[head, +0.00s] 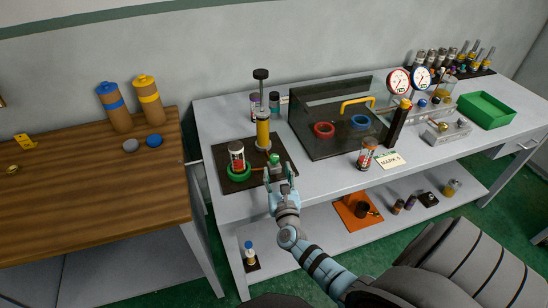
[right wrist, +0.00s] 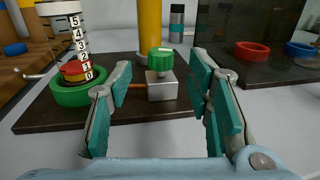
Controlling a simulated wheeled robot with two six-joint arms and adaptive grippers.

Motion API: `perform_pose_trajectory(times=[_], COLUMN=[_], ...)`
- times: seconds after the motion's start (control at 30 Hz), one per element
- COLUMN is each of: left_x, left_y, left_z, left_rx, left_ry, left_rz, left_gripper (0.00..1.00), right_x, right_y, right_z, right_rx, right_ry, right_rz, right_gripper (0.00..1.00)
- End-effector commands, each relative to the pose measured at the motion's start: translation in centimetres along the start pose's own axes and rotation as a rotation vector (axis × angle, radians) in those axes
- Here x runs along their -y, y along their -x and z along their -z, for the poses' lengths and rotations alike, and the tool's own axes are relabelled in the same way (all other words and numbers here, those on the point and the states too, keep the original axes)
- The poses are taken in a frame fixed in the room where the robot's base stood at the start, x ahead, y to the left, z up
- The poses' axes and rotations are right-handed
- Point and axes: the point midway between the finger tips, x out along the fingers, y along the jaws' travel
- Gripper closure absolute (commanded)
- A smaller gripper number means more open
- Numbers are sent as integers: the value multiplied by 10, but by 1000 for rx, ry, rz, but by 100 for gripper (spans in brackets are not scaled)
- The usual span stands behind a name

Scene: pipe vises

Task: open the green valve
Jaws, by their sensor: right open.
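The green valve (right wrist: 160,62) is a green knob on a small metal block (right wrist: 162,86), standing on a dark base plate (right wrist: 40,112). It also shows in the head view (head: 273,160). My right gripper (right wrist: 158,95) is open and empty, and in the wrist view the valve shows between its two fingers, beyond the tips. In the head view the right gripper (head: 277,180) is just in front of the valve. A graduated cylinder with red content (head: 237,157) stands in a green ring (head: 239,172) left of the valve. My left gripper is not in view.
A tall yellow pump column (head: 263,128) stands behind the valve. To the right is a dark transparent enclosure (head: 318,105) with a red ring (head: 324,130) and a blue ring (head: 360,121). A brown wooden table (head: 90,185) is at left.

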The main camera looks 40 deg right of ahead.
Motion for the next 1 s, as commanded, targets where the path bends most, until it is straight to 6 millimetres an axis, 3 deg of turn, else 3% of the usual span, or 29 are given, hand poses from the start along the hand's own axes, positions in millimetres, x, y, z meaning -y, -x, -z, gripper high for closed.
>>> perform_pose_trajectory(times=[0.1, 0.3, 0.63, 0.67, 0.93, 1.0], left_x=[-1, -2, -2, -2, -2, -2], left_y=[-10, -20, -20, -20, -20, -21], left_z=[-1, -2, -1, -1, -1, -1], left_rx=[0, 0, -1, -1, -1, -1], left_ry=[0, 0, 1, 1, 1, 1], left_rz=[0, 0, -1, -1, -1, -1], left_gripper=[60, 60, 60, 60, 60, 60], right_x=[0, 0, 0, 0, 0, 0], right_y=[-33, -64, -71, -71, -71, -71], right_z=[4, 4, 2, 2, 2, 2], right_rx=[1, -1, -2, -2, -3, -2], right_ry=[-1, -2, -3, -3, -3, -3], right_rz=[1, 0, 0, 0, 0, -1], right_gripper=[54, 54, 54, 56, 99, 100])
